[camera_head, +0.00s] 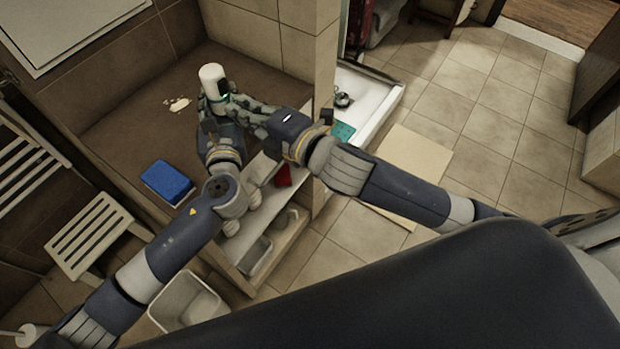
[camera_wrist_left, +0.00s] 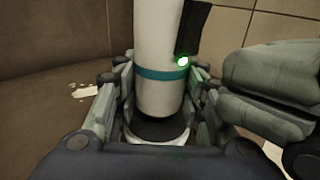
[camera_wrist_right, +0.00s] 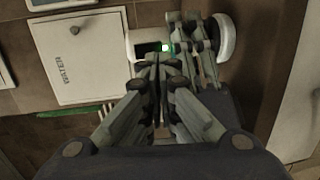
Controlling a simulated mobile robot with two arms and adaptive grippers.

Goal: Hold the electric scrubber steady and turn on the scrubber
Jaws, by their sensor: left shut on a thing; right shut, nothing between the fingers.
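In the left wrist view, the scrubber (camera_wrist_left: 158,45) stands between the left fingers (camera_wrist_left: 158,110), and a green light glows beside the band. My right gripper (camera_head: 232,103) is shut and empty, its fingertips close beside the scrubber near the light. In the right wrist view, its closed fingertips (camera_wrist_right: 163,68) are just below the green light on the scrubber (camera_wrist_right: 145,40). I cannot tell whether they touch it.
A slatted stool (camera_head: 88,235) and a white bin (camera_head: 187,300) stand on the floor. A tiled pillar (camera_head: 322,100) rises right of my right gripper.

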